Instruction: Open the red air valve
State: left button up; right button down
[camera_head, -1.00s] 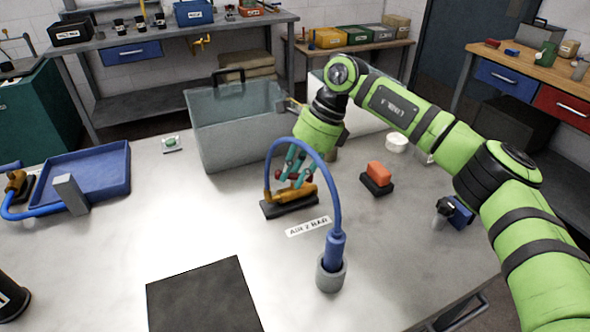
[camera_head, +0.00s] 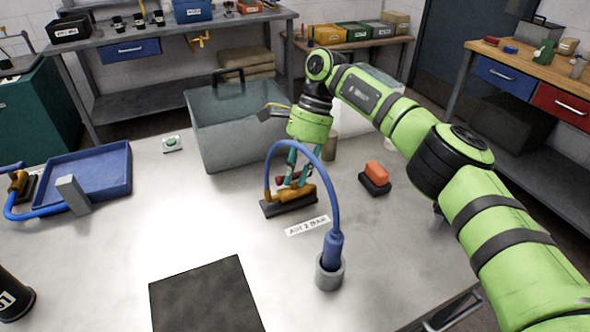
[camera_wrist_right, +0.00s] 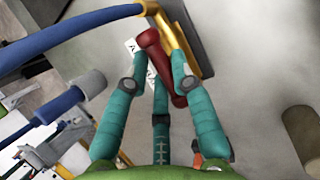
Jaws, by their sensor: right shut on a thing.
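The red valve handle (camera_head: 284,181) sits on a brass valve body (camera_head: 298,195) on a black base (camera_head: 277,209), behind the "AIR 2 BAR" label (camera_head: 308,226). My right gripper (camera_head: 296,170) comes down over it from above. In the right wrist view, the handle (camera_wrist_right: 157,60) lies slantwise between the teal fingers of the gripper (camera_wrist_right: 160,88), which is shut on it. The brass body (camera_wrist_right: 179,40) shows just beyond. In the head view the fingers and the hose partly hide the handle, so its exact angle is unclear there. My left gripper is out of view.
A blue hose (camera_head: 339,200) arches from the valve to a grey holder (camera_head: 329,275) in front. A grey bin (camera_head: 225,150) stands behind and an orange-topped block (camera_head: 376,173) to the right. A blue tray (camera_head: 98,170) lies left. The table between is largely clear.

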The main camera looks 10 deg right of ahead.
aim_at(296, 174)
jog(key=shift+f, duration=0.1)
jog(key=c, duration=1.1)
grip_release()
jog(key=shift+o, duration=0.2)
jog(key=shift+d, duration=0.1)
notch_tip(296, 174, up, 10)
